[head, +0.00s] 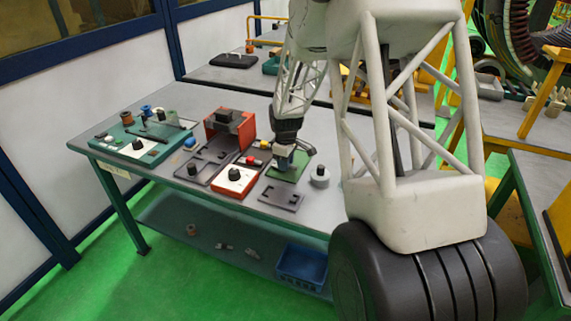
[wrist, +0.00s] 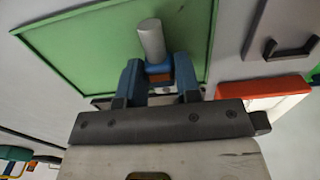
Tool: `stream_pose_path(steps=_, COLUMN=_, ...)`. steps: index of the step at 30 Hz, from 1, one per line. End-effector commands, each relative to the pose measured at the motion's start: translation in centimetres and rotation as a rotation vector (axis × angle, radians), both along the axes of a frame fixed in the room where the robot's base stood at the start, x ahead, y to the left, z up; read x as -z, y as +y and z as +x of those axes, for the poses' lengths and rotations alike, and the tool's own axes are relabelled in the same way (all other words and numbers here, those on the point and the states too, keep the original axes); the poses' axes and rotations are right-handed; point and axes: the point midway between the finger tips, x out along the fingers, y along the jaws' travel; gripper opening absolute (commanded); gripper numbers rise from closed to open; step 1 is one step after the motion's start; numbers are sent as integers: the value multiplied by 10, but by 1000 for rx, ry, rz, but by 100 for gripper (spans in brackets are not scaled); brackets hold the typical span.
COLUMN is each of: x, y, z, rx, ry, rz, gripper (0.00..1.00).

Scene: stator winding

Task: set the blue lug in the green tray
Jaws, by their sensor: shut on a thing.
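The green tray (head: 298,174) lies flat near the right part of the bench; it also fills the upper left of the wrist view (wrist: 80,48). My gripper (head: 284,162) is over it, pointing down. In the wrist view its two blue-grey fingers (wrist: 158,76) are shut on the blue lug (wrist: 158,67). The lug has a blue collar and a grey barrel (wrist: 151,40) that points away from the fingers, over the tray's green floor. Whether the lug touches the floor, I cannot tell. In the head view my gripper mostly hides the lug.
A red-and-white box (head: 235,180) with a black knob stands left of the tray, and a round grey piece (head: 319,177) with a black knob right of it. A dark flat plate (head: 281,197) lies in front. A dark tray and a green-and-white unit (head: 137,147) are farther left.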

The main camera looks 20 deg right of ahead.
Motion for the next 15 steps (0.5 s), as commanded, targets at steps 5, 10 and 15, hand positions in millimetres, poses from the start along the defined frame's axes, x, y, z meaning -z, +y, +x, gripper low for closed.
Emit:
stream_pose_path(steps=5, x=7, y=0, z=0, rx=0, ry=-1, rz=0, gripper=7)
stream_pose_path(steps=10, x=6, y=0, z=0, rx=0, ry=-1, rz=0, gripper=7)
stream_pose_path(steps=15, x=9, y=0, z=0, rx=0, ry=-1, rz=0, gripper=7)
